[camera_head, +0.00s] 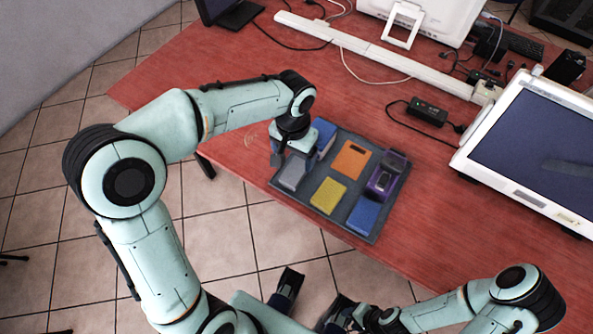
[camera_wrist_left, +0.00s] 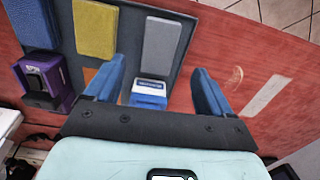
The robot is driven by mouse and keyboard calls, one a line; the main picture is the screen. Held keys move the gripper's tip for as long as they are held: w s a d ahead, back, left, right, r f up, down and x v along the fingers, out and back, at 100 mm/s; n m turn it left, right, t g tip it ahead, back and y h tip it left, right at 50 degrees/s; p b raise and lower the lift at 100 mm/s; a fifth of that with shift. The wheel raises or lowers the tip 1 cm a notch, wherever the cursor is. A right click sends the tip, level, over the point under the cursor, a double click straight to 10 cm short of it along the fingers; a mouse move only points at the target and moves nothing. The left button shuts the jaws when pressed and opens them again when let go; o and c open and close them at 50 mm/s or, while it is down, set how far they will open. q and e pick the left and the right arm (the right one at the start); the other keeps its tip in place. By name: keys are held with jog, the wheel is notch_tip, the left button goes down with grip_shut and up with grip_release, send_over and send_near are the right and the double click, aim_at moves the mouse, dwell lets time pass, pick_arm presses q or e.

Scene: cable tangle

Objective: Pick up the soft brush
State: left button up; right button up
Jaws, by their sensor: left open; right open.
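A grey tray (camera_head: 323,222) on the red table holds several blocks and items. No item clearly shows bristles, so I cannot tell which is the soft brush. My left gripper (camera_head: 293,158) is open above the tray's left end, near a grey block (camera_head: 291,172) and a blue box (camera_head: 325,136). In the left wrist view, the blue box with a white label (camera_wrist_left: 149,94) shows between the open fingers, and the grey block (camera_wrist_left: 161,42) lies just beyond them. My right gripper (camera_head: 316,294) is open and empty in front of the table, away from the tray.
The tray also holds an orange block (camera_head: 350,159), a yellow block (camera_head: 328,195), another blue block (camera_head: 364,215) and a purple item (camera_head: 383,180). A black adapter (camera_head: 427,112) with cable lies behind, and a monitor (camera_head: 530,145) stands right.

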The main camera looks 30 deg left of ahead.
aim_at(295, 171)
pick_arm(q)
jog(key=f+b, duration=0.1)
jog(key=f, duration=0.8)
jog(key=shift+w, duration=0.2)
jog(key=c, duration=1.1)
